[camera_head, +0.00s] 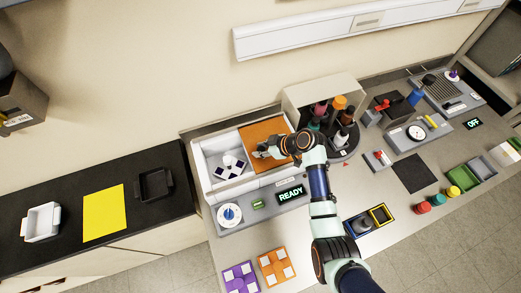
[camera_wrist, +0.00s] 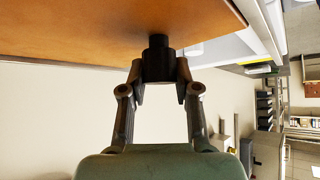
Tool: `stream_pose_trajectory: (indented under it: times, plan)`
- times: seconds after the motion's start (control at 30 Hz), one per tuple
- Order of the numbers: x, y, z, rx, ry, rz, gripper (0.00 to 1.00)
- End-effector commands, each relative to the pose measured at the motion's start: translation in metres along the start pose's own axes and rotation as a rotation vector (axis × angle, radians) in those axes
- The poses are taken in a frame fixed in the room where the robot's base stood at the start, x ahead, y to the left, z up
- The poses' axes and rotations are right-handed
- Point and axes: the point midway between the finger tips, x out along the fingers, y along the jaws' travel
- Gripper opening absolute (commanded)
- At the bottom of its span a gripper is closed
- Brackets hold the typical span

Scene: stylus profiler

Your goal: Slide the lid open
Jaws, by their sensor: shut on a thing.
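The orange lid (camera_head: 262,131) lies over the right part of the white profiler housing (camera_head: 203,178). The left part of the housing is uncovered, and a stage with a dark-and-white patterned piece (camera_head: 230,168) shows inside. The gripper is shut on this knob. My arm hides the lid's lower right corner.
A READY display (camera_head: 290,193), a green button (camera_head: 258,204) and a round blue-and-white dial (camera_head: 229,214) sit in front of the housing. A carousel of bottles (camera_head: 340,138) stands close on the right. Purple (camera_head: 240,278) and orange (camera_head: 275,266) patterned tiles lie near the front edge.

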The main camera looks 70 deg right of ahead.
Motion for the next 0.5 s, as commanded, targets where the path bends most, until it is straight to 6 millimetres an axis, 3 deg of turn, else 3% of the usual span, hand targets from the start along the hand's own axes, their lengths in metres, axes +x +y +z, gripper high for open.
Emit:
stream_pose_trajectory:
  times: [0.4,0.43,0.5]
  plan:
    - [-0.0012,0.0019,0.0000,-0.006,-0.001,-0.001,0.00]
    - [-0.0012,0.0019,0.0000,-0.006,-0.001,-0.001,0.34]
    - [-0.0011,0.0018,0.0000,-0.006,-0.001,-0.002,0.46]
